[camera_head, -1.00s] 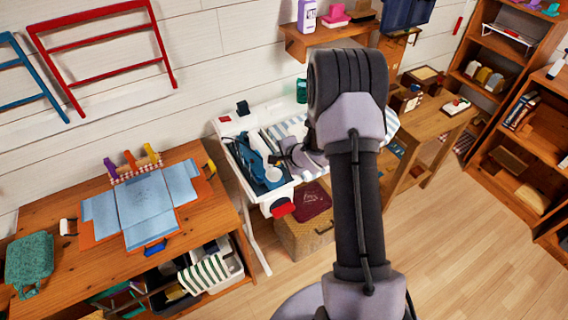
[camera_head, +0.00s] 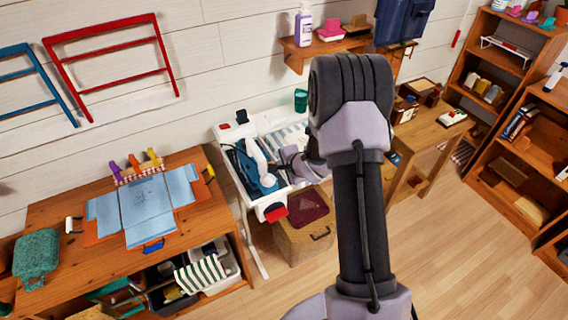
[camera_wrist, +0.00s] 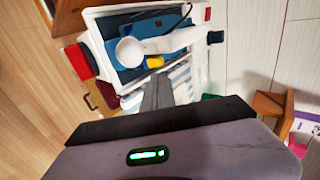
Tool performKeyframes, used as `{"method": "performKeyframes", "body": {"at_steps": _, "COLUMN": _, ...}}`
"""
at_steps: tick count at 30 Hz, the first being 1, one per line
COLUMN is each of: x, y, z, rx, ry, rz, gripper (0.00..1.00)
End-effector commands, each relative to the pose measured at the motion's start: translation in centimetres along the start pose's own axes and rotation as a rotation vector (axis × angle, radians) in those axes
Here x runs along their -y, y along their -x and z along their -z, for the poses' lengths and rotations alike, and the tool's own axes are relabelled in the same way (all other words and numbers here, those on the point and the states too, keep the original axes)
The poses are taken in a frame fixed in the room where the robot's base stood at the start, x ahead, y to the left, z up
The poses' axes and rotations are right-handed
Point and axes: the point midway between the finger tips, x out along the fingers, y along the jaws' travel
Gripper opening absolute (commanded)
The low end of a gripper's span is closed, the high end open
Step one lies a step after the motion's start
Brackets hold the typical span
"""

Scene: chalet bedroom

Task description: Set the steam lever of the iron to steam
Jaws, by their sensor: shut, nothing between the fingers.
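A blue-and-white appliance, which I take to be the iron (camera_head: 250,168), lies in a white tray (camera_head: 270,212) at the end of the ironing board. In the wrist view the iron (camera_wrist: 122,24) shows blue parts beside a white bar with a round white end. A small yellow piece (camera_wrist: 155,62) sits by it; I cannot tell whether it is the steam lever. My gripper (camera_wrist: 160,78) is shut and empty, close to the tray's striped side and apart from the iron's white bar. In the head view my gripper (camera_head: 286,158) is partly hidden by my arm.
A red block (camera_head: 275,212) is at the tray's front end. A wicker box (camera_head: 298,240) stands below. The floor in front is clear.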

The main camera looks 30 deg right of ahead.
Motion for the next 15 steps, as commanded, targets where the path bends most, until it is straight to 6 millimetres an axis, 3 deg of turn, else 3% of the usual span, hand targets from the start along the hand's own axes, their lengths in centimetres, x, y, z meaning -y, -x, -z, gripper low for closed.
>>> {"method": "performKeyframes", "body": {"at_steps": 6, "x": 0.0, "y": 5.5, "z": 0.2, "rx": -0.003, "ry": -0.001, "rz": 0.002, "gripper": 0.00}}
{"method": "performKeyframes", "body": {"at_steps": 10, "x": -0.1, "y": 7.7, "z": 0.2, "rx": -0.003, "ry": -0.001, "rz": 0.002, "gripper": 0.00}}
{"method": "performKeyframes", "body": {"at_steps": 15, "x": -0.3, "y": 8.9, "z": 0.1, "rx": -0.002, "ry": -0.001, "rz": 0.002, "gripper": 0.00}}
